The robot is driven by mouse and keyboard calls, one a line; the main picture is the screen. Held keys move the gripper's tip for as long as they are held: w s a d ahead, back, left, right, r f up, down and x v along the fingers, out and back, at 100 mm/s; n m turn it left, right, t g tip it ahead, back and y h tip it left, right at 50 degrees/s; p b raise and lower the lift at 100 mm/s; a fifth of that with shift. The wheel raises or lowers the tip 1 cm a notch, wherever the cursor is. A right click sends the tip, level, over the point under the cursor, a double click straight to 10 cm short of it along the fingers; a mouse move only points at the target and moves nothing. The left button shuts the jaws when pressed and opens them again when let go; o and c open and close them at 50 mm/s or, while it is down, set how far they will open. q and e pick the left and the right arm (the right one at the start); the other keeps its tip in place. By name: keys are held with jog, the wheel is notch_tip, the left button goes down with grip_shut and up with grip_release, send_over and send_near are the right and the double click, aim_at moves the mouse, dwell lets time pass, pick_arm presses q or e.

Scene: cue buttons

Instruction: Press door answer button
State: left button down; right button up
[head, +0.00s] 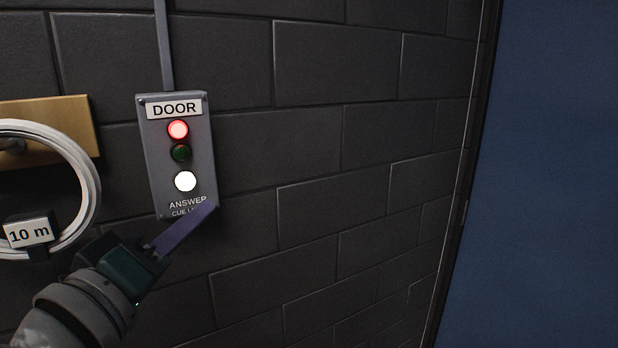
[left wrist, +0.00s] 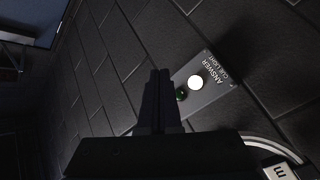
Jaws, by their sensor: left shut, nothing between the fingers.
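The grey door cue box (head: 154,188) is fixed to the dark block wall, with a "DOOR" label (head: 174,108) at its top. On it are a lit red light (head: 178,130), a dark green light (head: 181,152) and a white answer button (head: 185,181) above the word "ANSWER". My left gripper (head: 208,210) is shut and empty, its tips over the lower right corner of the box, below the button. In the left wrist view, the shut fingers (left wrist: 160,75) point toward the wall beside the box, and the white button (left wrist: 195,82) shows just right of them. I cannot tell whether the tips touch anything. My right gripper is out of view.
A coiled white cable (head: 92,190) with a "10 m" tag (head: 30,232) hangs from a wooden wall plate (head: 70,120) left of the box. A conduit (head: 163,45) runs up from the box. The wall right of it is bare up to a blue panel (head: 550,180).

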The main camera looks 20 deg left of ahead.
aim_at(186, 181)
pick_arm(q)
jog(key=shift+a, duration=0.1)
dwell(0.3)
jog(key=shift+w+a+b, duration=0.65)
jog(key=shift+w+a, duration=0.85)
jog(key=shift+a, duration=0.2)
jog(key=shift+w+a+b, duration=0.65)
jog(key=shift+w+a, duration=0.8)
jog(key=shift+a, duration=0.2)
jog(key=shift+w+a, duration=0.1)
jog(key=shift+w+a, duration=0.15)
jog(key=shift+a, duration=0.1)
